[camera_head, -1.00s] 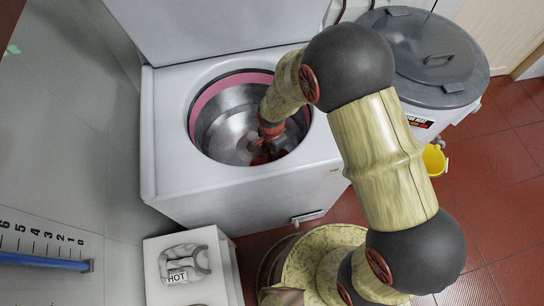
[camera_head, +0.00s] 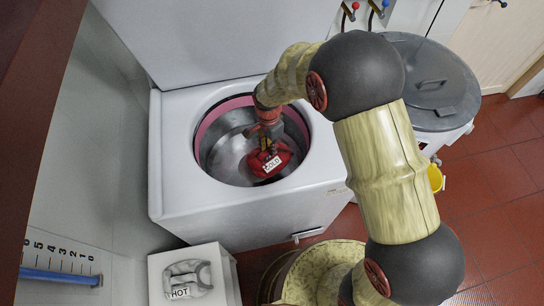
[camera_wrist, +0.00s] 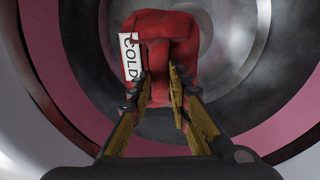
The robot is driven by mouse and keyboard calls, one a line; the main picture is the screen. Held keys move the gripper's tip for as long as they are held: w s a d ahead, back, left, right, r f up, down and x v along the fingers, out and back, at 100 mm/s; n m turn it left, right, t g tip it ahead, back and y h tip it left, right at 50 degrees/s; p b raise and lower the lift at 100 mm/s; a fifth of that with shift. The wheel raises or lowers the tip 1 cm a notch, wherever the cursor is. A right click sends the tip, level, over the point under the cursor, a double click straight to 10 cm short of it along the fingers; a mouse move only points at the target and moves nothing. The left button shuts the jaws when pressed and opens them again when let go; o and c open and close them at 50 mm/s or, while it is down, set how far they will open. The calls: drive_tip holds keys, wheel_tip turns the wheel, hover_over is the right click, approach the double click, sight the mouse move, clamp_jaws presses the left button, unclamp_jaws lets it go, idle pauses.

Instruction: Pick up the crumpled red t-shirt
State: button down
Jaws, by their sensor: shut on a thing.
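The crumpled red t-shirt (camera_head: 268,160) is inside the drum of the white washing machine (camera_head: 172,190), and carries a white label reading COLD. In the wrist view the red t-shirt (camera_wrist: 182,48) is bunched between and beyond the fingertips, with the label at its left. My gripper (camera_head: 266,142) reaches down into the drum opening from above. In the wrist view my gripper (camera_wrist: 160,88) is shut on the t-shirt, one finger on each side of a fold. The shirt appears raised off the drum bottom, though its underside is hidden.
The drum has a pink rim (camera_head: 212,117) around its opening. A white box with a grey cloth labelled HOT (camera_head: 186,281) stands in front of the machine. A grey-lidded bin (camera_head: 425,85) is at the right.

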drive_tip(key=w+a+p, duration=0.2)
drive_tip(key=w+a, duration=0.1)
drive_tip(key=w, duration=0.8)
wheel_tip(320, 180, up, 21)
drive_tip(key=p, duration=2)
drive_tip(key=shift+w+f, duration=0.15)
drive_tip(key=shift+w, duration=0.05)
drive_tip(key=shift+f, duration=0.1)
